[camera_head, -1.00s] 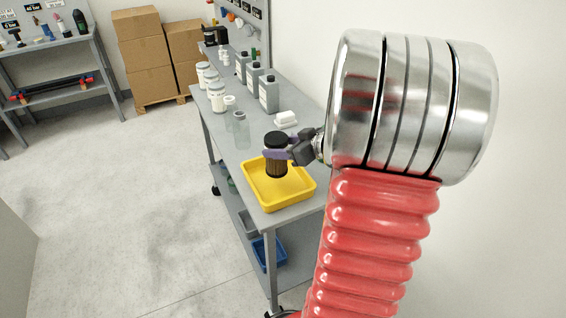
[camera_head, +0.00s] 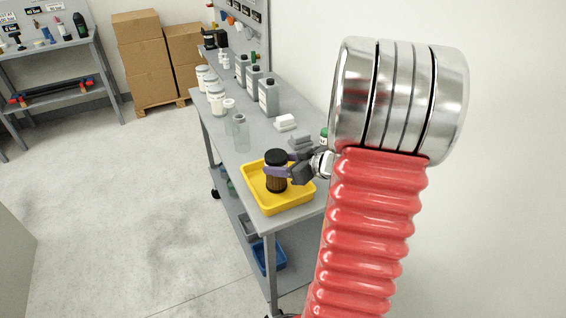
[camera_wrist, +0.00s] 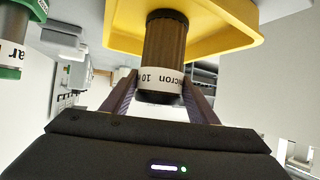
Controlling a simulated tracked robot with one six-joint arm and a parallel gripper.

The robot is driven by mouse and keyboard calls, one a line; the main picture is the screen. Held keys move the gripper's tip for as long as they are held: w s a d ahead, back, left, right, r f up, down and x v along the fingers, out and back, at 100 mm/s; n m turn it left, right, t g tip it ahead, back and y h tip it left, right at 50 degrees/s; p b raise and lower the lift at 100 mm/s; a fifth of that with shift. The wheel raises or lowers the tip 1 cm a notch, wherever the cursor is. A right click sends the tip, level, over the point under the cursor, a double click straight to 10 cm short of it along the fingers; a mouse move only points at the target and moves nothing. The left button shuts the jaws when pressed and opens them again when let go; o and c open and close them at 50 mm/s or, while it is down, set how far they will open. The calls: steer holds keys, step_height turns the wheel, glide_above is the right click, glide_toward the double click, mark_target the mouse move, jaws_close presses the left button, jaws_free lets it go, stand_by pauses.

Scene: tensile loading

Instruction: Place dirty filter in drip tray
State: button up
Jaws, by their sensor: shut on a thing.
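The dirty filter (camera_head: 276,184) is a brown pleated cylinder with a black cap, held upright. My gripper (camera_head: 276,172) has its purple fingers shut around the filter's upper part, coming from the right. The filter's lower end is within the outline of the yellow drip tray (camera_head: 282,208); I cannot tell whether it touches the tray floor. In the wrist view, the filter (camera_wrist: 165,42) shows a white label reading "10 micron" between the fingers of my gripper (camera_wrist: 160,80). The tray's yellow wall (camera_wrist: 222,42) is behind it.
The tray stands on the near end of a grey workbench (camera_head: 222,143). A clear jar (camera_head: 241,134), white tubs (camera_head: 216,99) and grey bottles (camera_head: 268,96) stand farther back. White and grey blocks (camera_head: 286,122) lie near the wall. A green-capped bottle (camera_wrist: 12,50) shows in the wrist view.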

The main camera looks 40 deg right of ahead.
steer(key=shift+f, duration=0.1)
steer(key=o, duration=1.3)
steer(key=shift+s+r, duration=0.1)
steer(key=shift+r, duration=0.1)
steer(key=v, duration=1.1)
steer(key=shift+s+d+r, duration=0.1)
steer(key=shift+s+r, duration=0.05)
steer(key=shift+s, duration=0.2)
steer(key=shift+w, duration=0.15)
